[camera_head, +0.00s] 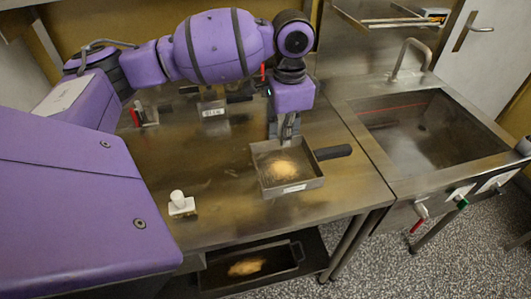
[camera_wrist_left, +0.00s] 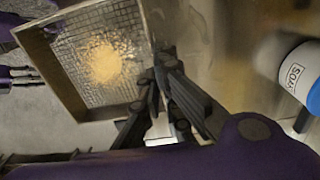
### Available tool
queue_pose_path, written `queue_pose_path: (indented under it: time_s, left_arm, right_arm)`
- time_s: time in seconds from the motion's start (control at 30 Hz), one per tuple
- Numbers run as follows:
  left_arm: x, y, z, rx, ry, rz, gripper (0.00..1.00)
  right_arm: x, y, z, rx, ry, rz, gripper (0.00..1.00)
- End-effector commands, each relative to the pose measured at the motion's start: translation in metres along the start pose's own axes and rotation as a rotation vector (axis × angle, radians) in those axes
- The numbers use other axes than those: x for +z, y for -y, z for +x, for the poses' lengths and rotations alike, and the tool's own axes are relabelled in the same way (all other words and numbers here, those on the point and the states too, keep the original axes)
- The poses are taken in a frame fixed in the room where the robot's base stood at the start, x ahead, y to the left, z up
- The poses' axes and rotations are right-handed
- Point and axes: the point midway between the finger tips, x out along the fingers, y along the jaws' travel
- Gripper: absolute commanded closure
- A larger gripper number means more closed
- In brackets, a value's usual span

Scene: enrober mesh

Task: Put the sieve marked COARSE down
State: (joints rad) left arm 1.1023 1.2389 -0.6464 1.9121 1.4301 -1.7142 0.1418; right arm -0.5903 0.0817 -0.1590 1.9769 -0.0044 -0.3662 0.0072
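A square metal sieve (camera_head: 306,176) with mesh, a dark handle (camera_head: 333,152) at its right and a pale crumb heap (camera_head: 284,168) inside is over the steel table's right part. The label on its front wall is too small to read. My left gripper (camera_head: 287,138) is at its back rim. In the left wrist view the fingers (camera_wrist_left: 157,78) close on the edge of the sieve (camera_wrist_left: 132,35). I cannot tell whether the sieve touches the table. My right gripper is not in view.
A small white knobbed block (camera_head: 181,204) stands on the steel table (camera_head: 225,185). A labelled container (camera_head: 212,112) is behind. A dark tray with crumbs (camera_head: 247,267) sits below. The sink (camera_head: 430,130) is right. The left wrist view shows a container marked SOYA (camera_wrist_left: 297,72).

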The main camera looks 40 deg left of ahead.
Motion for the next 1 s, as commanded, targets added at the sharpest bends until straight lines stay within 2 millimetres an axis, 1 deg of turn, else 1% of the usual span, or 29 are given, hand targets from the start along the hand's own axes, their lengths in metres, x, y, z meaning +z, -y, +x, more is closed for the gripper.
queue_pose_path:
  time_s: [0.03,0.1,0.2,0.3,0.47,0.57,0.73,0.8,1.0]
  left_arm:
    - [0.011,0.011,0.006,-0.002,0.004,-0.007,1.00]
    - [0.017,0.018,0.023,0.001,0.004,-0.005,1.00]
    - [0.025,0.028,0.038,0.001,0.002,-0.003,1.00]
    - [0.030,0.034,0.048,0.001,-0.001,-0.002,1.00]
    - [0.034,0.039,0.055,0.000,-0.001,-0.001,1.00]
    - [0.039,0.044,0.063,0.000,0.001,-0.002,1.00]
    - [0.038,0.043,0.089,0.001,0.000,0.000,1.00]
    - [0.038,0.044,0.093,-0.001,-0.002,0.000,1.00]
    - [0.038,0.044,0.092,-0.002,-0.003,0.000,1.00]
  right_arm:
    - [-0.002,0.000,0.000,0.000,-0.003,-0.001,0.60]
    - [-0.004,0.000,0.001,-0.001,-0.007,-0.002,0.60]
    - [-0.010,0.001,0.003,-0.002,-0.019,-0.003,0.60]
    - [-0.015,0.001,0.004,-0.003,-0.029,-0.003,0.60]
    - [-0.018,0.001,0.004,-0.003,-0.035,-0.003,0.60]
    - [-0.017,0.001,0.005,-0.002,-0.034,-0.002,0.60]
    - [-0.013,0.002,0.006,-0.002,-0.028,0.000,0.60]
    - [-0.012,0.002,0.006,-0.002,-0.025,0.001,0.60]
    - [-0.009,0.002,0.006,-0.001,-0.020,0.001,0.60]
